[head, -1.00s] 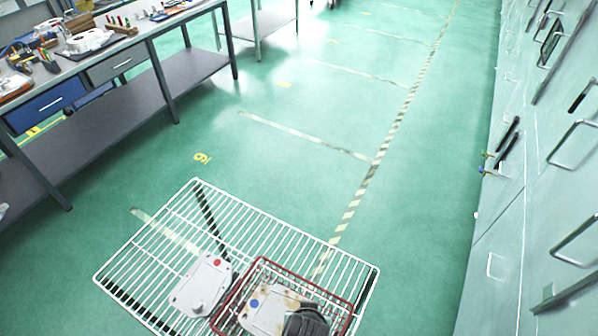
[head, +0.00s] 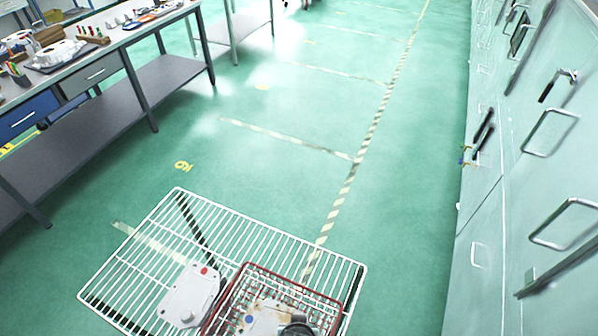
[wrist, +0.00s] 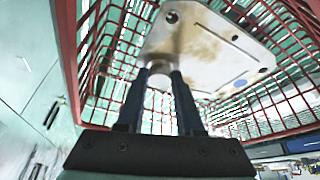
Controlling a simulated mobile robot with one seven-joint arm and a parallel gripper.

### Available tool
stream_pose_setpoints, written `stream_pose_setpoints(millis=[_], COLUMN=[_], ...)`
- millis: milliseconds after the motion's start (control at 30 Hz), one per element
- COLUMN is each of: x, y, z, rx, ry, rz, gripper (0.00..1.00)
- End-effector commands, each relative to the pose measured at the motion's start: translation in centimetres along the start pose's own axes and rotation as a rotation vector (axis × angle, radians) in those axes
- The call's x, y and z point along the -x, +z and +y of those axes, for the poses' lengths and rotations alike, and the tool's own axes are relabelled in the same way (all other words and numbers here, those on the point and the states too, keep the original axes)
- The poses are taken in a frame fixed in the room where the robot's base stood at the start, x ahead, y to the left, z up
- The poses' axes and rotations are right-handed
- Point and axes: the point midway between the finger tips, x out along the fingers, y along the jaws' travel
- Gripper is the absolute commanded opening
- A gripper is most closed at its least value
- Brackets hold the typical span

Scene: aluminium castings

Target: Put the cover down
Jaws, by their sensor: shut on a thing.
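A pale grey, brown-stained metal cover with a blue dot (head: 262,316) is at the red wire basket (head: 238,283), cut by the lower picture edge. In the wrist view the same cover (wrist: 205,50) is framed by the basket's red-edged mesh walls (wrist: 283,105). My gripper (wrist: 160,80) is shut on the cover's round boss. In the head view my gripper (head: 297,328) shows only in part at the bottom edge. I cannot tell whether the cover touches the basket floor.
A similar grey casting with a red dot (head: 190,293) lies on the white wire rack (head: 150,225), left of the basket. A workbench (head: 95,62) with tools stands at the upper left. Pale cabinets with handles (head: 550,133) line the right side. The green floor between is clear.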

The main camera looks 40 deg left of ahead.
Motion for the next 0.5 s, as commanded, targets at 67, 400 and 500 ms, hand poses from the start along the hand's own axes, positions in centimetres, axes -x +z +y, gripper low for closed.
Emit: stream_pose_setpoints(millis=[67,400,500], x=[-0.12,-0.09,0.07], y=[0.05,0.05,-0.02], z=[0.0,0.0,0.0], rx=[0.0,0.0,0.0], ry=[0.0,0.0,0.0], rz=[0.0,0.0,0.0], gripper=[0.43,0.66,0.66])
